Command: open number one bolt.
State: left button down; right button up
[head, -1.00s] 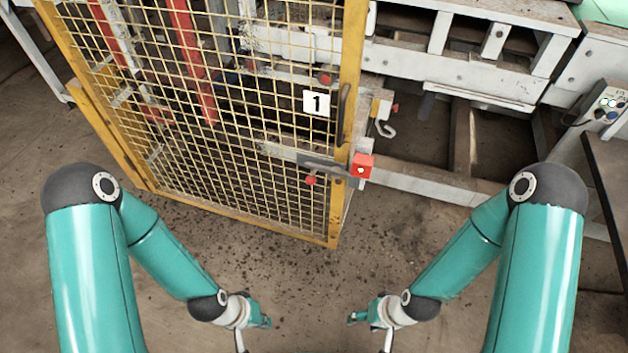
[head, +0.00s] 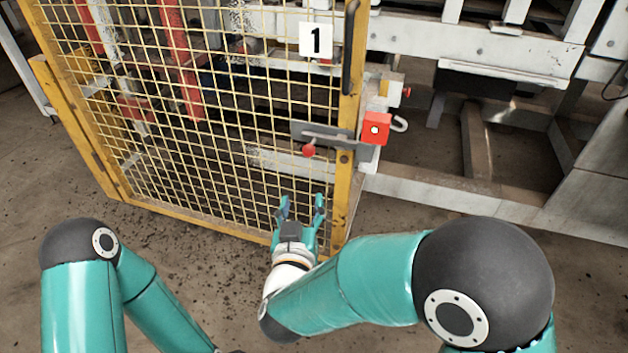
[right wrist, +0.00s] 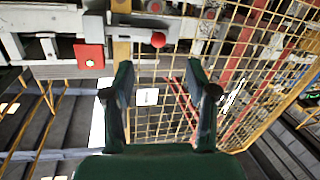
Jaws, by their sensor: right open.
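The number 1 sign (head: 316,40) hangs on the yellow mesh door (head: 352,110). Below it, a grey sliding bolt (head: 322,134) with a round red knob (head: 309,150) lies across the door's right post. A red block (head: 376,128) sits at the bolt's right end. My right gripper (head: 302,200) is open and empty, below the knob and in front of the mesh, pointing up towards it. In the right wrist view, the knob (right wrist: 158,39) shows beyond the open fingers (right wrist: 160,80), slightly above the gap between them. My left gripper is below the head view's lower edge.
A dark handle (head: 350,45) stands on the door post above the bolt. A pale hook (head: 400,124) sticks out right of the red block. White machine framing (head: 450,202) fills the right side. The floor before the door is open.

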aim_at(308, 155)
pick_arm(q)
jog(key=shift+r+p, duration=0.15)
jog(key=shift+p, duration=0.7)
pick_arm(e)
jog(key=shift+t+h, duration=0.4)
jog(key=shift+h, duration=0.1)
jog(key=w, duration=1)
jog(key=w+d+r, duration=0.1)
jog(key=w, duration=0.4)
jog(key=shift+w+r, duration=0.1)
jog(key=shift+w, duration=0.2)
jog(key=shift+c, duration=0.2)
grip_shut()
